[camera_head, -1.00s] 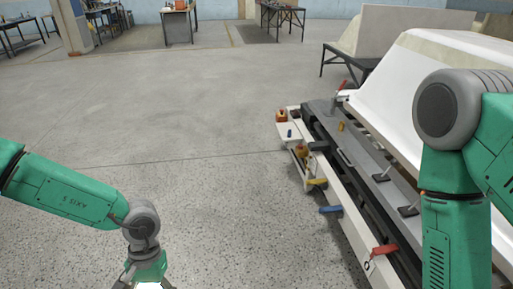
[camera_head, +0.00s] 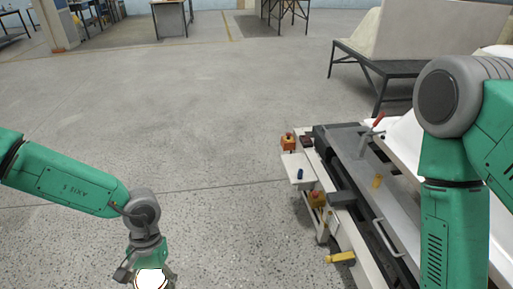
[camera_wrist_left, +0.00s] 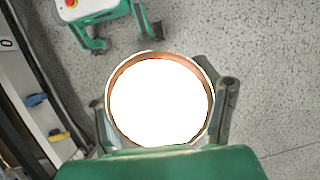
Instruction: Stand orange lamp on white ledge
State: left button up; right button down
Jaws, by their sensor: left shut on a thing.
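My left gripper (camera_head: 148,268) is low at the left of the head view, shut around the lamp (camera_head: 151,281). Only the lamp's bright white face and thin rim show there. In the left wrist view the lamp (camera_wrist_left: 160,100) is a glaring white disc with a copper-orange rim, between the two fingers of the left gripper (camera_wrist_left: 163,107). Its underside is hidden.
Another orange box (camera_head: 316,199) and a yellow handle (camera_head: 341,257) stick out nearby. The speckled floor (camera_head: 220,230) between lamp and machine is clear.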

aim_at(296, 162)
jog(key=i, duration=1.7)
jog(key=i+z, duration=0.25)
jog(key=z, duration=0.15)
jog(key=i+j+z, duration=0.1)
jog(key=i+z, duration=0.25)
jog(key=i+j+z, duration=0.1)
jog(key=z, duration=1.1)
